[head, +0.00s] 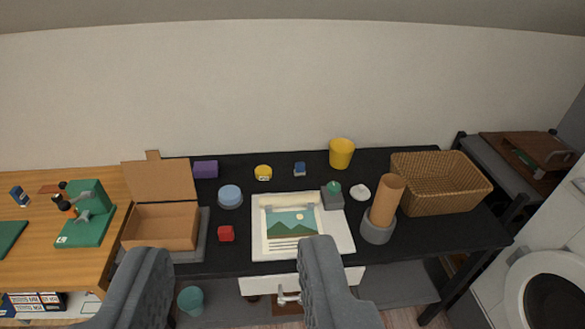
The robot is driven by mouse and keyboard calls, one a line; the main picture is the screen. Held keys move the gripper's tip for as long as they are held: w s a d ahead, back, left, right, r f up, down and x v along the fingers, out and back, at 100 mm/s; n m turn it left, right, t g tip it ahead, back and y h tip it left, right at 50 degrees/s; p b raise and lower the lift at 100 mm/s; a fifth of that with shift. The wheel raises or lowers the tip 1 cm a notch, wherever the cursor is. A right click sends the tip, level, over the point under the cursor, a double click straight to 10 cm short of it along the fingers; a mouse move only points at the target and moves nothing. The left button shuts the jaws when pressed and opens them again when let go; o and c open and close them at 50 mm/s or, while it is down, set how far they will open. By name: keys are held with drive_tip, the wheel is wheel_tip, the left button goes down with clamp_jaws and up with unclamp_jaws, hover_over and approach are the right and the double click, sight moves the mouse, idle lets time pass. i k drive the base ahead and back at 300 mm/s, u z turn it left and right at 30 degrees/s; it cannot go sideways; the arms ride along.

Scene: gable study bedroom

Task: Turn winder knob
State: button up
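I cannot tell for sure which part is the winder knob. A small green knob (334,187) sits on a dark grey block (334,201) on the black table, at the right edge of a white-framed panel (345,240) with a mountain picture. A green device (89,222) with a grey projecting part stands on the wooden desk at the left. My gripper (234,248) is open, its two grey fingers wide apart in the foreground. The right finger overlaps the panel's lower edge in the picture.
A white washing machine (500,270) stands right.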

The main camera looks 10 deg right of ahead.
sight(334, 188)
drive_tip(key=u, duration=0.05)
drive_tip(key=i, duration=1.35)
drive_tip(key=z, duration=0.65)
